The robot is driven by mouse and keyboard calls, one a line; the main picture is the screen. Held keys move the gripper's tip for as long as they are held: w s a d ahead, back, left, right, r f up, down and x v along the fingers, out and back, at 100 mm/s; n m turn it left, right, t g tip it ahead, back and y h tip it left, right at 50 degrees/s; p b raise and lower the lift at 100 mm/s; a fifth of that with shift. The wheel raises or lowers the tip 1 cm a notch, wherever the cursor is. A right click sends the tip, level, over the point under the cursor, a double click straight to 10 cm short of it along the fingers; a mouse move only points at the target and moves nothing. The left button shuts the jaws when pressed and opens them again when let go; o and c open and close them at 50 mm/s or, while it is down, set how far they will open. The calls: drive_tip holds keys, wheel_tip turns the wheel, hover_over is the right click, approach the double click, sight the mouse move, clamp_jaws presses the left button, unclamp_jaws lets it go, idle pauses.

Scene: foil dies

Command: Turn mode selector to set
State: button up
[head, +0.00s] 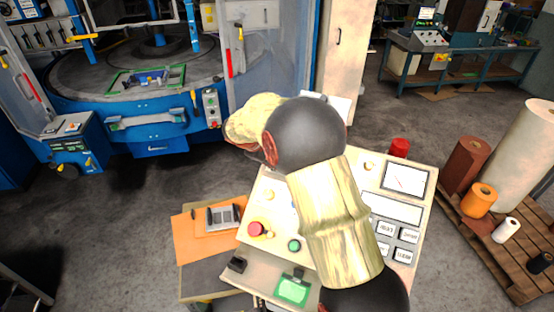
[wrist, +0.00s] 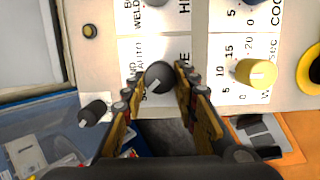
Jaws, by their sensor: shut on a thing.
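The mode selector is a dark round knob (wrist: 158,76) with a pale pointer line, on a white label plate in the wrist view. The line slants toward the lower left of that view. Printed words beside it are partly cut off, with "AUTO" partly legible. My gripper (wrist: 157,70) has its two yellow-brown fingers on either side of this knob, shut on it. In the head view my arm covers the selector and the gripper. The control panel (head: 270,190) shows on both sides of my arm.
A yellow knob (wrist: 257,73) on a numbered scale sits right of my fingers, and a black knob (wrist: 92,112) sits left. The panel also bears a red button (head: 256,229), a green button (head: 294,245) and grey keys (head: 385,230). A pallet (head: 500,255) with rolls stands at right.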

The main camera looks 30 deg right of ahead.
idle(0.4)
drive_tip(key=o, duration=1.1)
drive_tip(key=shift+o, duration=0.2)
drive_tip(key=shift+a+r, duration=0.1)
drive_tip(key=v, duration=1.1)
drive_tip(key=shift+a+r, duration=0.25)
